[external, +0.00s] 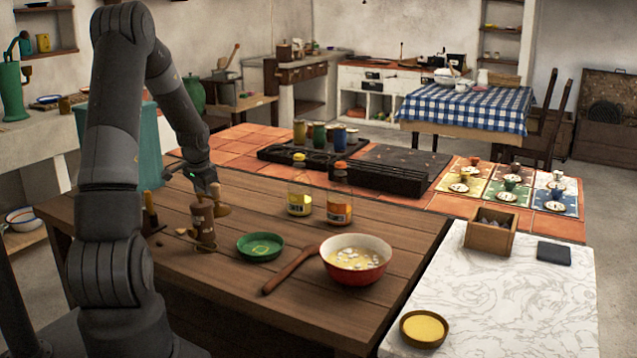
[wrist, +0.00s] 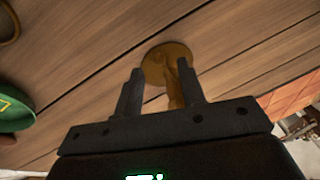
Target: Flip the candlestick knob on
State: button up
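A brass-coloured piece with a round disc and a short stem shows in the wrist view (wrist: 166,54), in front of my gripper (wrist: 160,68). Its stem stands between my two spread fingers, nearer the right one; I cannot tell whether they touch. In the external view my gripper (external: 211,187) points down over the left part of the wooden table, just above a brass disc (external: 221,209) beside a brown turned-wood piece (external: 203,228). A dark upright piece with a yellowish stick (external: 150,210) stands further left. I cannot tell which of these is the candlestick, and no separate knob is clear.
A green dish (external: 260,246) lies right of the brown piece and shows at the wrist view's left edge (wrist: 14,108). The table front is clear.

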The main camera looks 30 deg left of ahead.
jog(key=v, duration=0.8)
jog(key=shift+r, duration=0.2)
jog(key=shift+s, duration=0.1)
jog(key=s+d+r+n+t, duration=0.1)
jog(key=s+d+r, duration=0.4)
jog(key=d+r, duration=0.25)
jog(key=s+d+r, duration=0.5)
jog(key=d+r, duration=0.1)
jog(key=d, duration=0.3)
jog(key=s+d+r+n+t+h, duration=0.1)
jog(key=s+d+r, duration=0.2)
jog(key=s+d, duration=0.6)
jog(key=s, duration=0.5)
jog(key=shift+s+d+n+t+h, duration=0.3)
jog(key=shift+s+d+t, duration=0.05)
jog(key=shift+t, duration=0.05)
